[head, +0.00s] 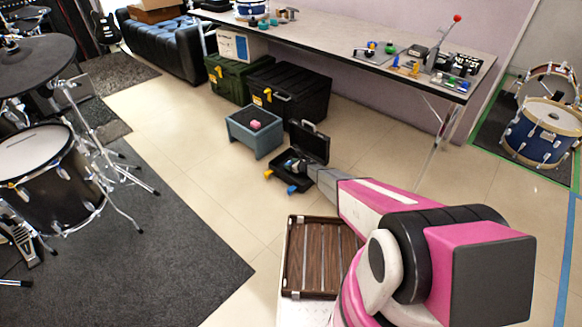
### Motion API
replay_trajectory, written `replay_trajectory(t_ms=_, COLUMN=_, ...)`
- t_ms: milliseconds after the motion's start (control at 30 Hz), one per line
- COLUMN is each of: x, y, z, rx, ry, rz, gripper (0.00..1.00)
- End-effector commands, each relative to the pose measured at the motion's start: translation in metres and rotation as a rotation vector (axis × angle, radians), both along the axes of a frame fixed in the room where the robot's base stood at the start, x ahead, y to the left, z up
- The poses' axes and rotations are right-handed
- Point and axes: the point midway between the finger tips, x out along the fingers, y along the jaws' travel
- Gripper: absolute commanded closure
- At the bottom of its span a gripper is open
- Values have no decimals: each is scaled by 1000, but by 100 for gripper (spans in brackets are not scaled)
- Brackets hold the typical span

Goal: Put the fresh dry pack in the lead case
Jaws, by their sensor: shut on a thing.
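The lead case, a small black case (313,142), stands open on the floor near the middle of the head view with its lid raised. A yellow piece and a blue piece show at its front edge. My gripper (296,166) is at the case, over its open base and in front of the lid. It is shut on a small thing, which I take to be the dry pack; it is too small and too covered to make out. I cannot tell whether it touches the case floor. My arm hides the right side of the case.
A grey-blue bin (264,142) with a small pink item (255,124) stands behind left of the case. Green (232,78) and black (290,93) chests sit beneath a long table (340,47). A brown slatted tray (300,265) is nearer. Drums stand left and right.

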Motion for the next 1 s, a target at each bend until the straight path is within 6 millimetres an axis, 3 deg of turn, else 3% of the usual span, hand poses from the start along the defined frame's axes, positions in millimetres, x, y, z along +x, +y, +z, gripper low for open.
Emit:
replay_trajectory(t_ms=100, x=1, y=0, z=-10, rx=0, ry=0, rz=0, gripper=58)
replay_trajectory(t_ms=467, x=0, y=0, z=-13, rx=0, ry=0, rz=0, gripper=58)
replay_trajectory(t_ms=500, x=0, y=0, z=-14, rx=0, ry=0, rz=0, gripper=31)
replay_trajectory(t_ms=567, x=0, y=0, z=-13, rx=0, ry=0, rz=0, gripper=12)
replay_trajectory(t_ms=1000, x=-2, y=-1, z=-8, rx=0, ry=0, rz=0, gripper=9)
